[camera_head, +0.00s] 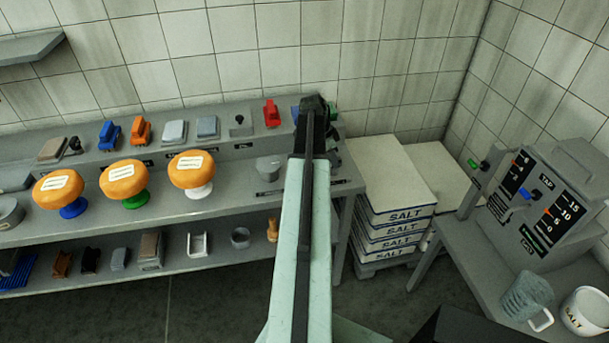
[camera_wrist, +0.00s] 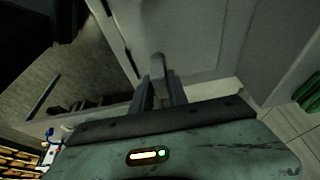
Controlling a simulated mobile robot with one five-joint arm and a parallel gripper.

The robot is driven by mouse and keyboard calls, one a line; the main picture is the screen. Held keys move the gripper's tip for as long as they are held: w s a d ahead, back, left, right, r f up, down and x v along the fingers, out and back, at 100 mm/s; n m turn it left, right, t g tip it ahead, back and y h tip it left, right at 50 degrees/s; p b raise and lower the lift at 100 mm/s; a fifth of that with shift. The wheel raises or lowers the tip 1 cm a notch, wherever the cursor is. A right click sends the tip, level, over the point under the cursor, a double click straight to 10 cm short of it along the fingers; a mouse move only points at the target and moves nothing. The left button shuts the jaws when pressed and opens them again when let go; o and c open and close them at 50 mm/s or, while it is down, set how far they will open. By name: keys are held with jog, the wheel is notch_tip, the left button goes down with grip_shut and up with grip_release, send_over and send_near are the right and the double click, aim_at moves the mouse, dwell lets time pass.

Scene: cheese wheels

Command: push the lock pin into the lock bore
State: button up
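In the wrist view my gripper (camera_wrist: 159,86) has its two dark fingers close on either side of a grey, round-ended piece, which looks like the lock pin (camera_wrist: 157,65). The piece stands out past the fingertips, in front of a plain grey surface (camera_wrist: 205,35). I cannot make out a lock bore in either view. In the head view my arm reaches to the right end of the back shelf, and its dark end hides the fingers and whatever is in front of them.
Orange-topped cheese stands (camera_head: 123,180) line the bench left of my arm. A red block (camera_head: 271,114) sits on the raised shelf close to the arm. A green part (camera_head: 333,111) shows just right of it. Salt boxes (camera_head: 392,218) are stacked to the right.

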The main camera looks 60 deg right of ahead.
aim_at(339, 158)
grip_shut()
jog(key=shift+r, duration=0.15)
jog(key=shift+r+p, duration=2.6)
jog(key=shift+p, duration=0.15)
notch_tip(339, 158, up, 3)
jog(key=p, duration=0.3)
jog(key=shift+s+r, duration=0.1)
jog(key=shift+f, duration=0.2)
